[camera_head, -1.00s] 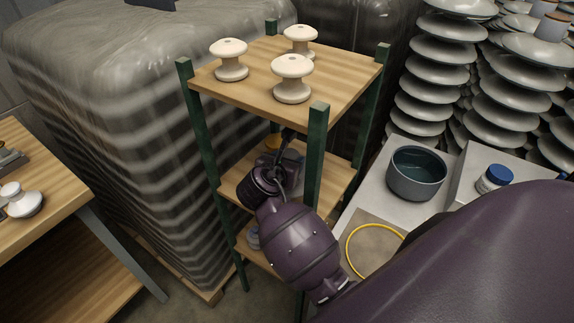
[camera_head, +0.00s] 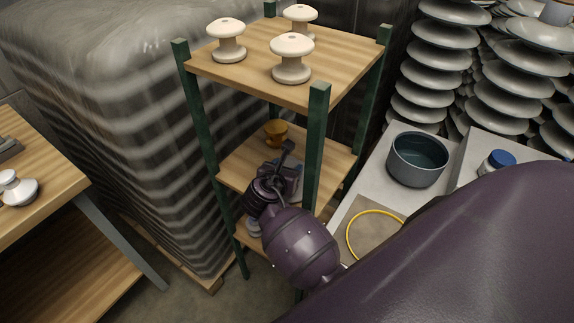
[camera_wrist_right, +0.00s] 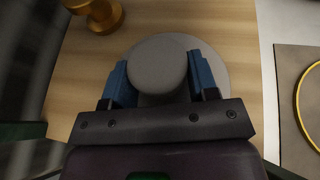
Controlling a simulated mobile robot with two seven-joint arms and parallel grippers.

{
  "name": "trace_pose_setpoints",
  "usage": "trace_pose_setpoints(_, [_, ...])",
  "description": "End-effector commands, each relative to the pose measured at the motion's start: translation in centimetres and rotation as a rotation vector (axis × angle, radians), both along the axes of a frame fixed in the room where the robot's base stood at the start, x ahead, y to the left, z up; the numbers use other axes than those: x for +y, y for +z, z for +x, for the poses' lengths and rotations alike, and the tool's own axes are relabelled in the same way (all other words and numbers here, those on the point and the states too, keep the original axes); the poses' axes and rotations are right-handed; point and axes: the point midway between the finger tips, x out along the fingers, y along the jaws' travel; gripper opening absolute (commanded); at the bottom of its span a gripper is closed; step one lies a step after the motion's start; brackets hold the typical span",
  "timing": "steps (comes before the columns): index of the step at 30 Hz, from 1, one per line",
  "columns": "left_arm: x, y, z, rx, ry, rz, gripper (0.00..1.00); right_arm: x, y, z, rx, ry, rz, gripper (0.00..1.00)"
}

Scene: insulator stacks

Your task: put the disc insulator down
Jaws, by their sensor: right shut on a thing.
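The disc insulator (camera_wrist_right: 216,68) is grey, with a round knob on a wider disc, in the right wrist view. My right gripper (camera_wrist_right: 160,80) is shut on it, with a blue finger on each side of the knob. In the head view my right gripper (camera_head: 287,172) is inside the green-posted rack, at the middle shelf (camera_head: 325,160). There the insulator is mostly hidden behind the gripper. The wooden shelf shows around it in the wrist view, but I cannot tell whether the disc touches it. My left gripper is not in view.
An amber spool-shaped piece (camera_head: 276,132) stands on the middle shelf beside my gripper. Several cream insulators, one at the front (camera_head: 292,60), stand on the top shelf. Green posts (camera_head: 316,150) flank the shelf. A dark pot (camera_head: 417,160) stands on the right.

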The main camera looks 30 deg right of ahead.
Motion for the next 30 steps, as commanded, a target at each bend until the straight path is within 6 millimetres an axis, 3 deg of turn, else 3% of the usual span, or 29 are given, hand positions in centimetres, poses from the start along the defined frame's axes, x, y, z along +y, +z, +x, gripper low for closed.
trace_pose_setpoints(7, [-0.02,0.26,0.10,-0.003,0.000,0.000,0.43,0.01,0.07,0.11,-0.004,0.001,-0.002,0.00])
trace_pose_setpoints(8, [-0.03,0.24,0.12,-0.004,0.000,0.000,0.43,0.02,-0.17,0.01,0.000,0.000,0.000,0.57])
trace_pose_setpoints(12, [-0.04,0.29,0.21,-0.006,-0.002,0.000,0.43,0.01,-0.17,0.00,0.000,0.000,0.000,0.78])
trace_pose_setpoints(30, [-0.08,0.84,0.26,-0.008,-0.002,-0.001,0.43,-0.15,0.47,0.04,0.000,0.000,0.000,0.79])
